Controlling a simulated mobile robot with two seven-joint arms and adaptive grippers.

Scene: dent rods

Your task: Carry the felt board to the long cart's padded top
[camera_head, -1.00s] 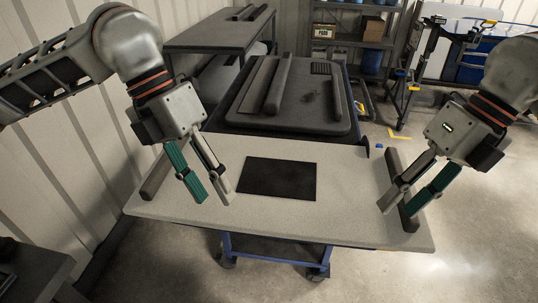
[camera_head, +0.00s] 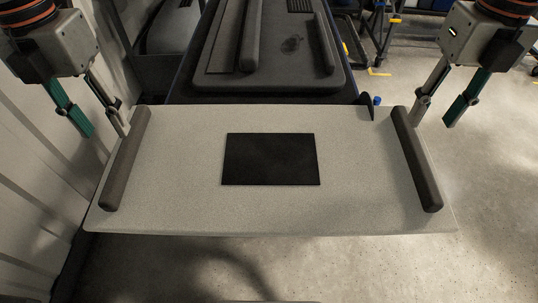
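The felt board (camera_head: 190,205) is a wide, light grey speckled panel lying flat in front of me, with a black rectangle (camera_head: 270,159) at its middle. A dark round bar runs along its left end (camera_head: 127,160) and another along its right end (camera_head: 416,160). The dark padded top (camera_head: 285,72) lies directly behind the board. My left gripper (camera_head: 105,133) is open and empty, just left of the left bar. My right gripper (camera_head: 434,117) is open and empty, just right of the right bar. What bears the board is hidden beneath it.
A long dark roll (camera_head: 250,35) and a shorter one (camera_head: 325,42) lie on the padded top. A small dark upright tab (camera_head: 366,105) stands at the board's back right edge. A ribbed wall (camera_head: 30,170) is close on the left. Concrete floor (camera_head: 500,180) is open on the right.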

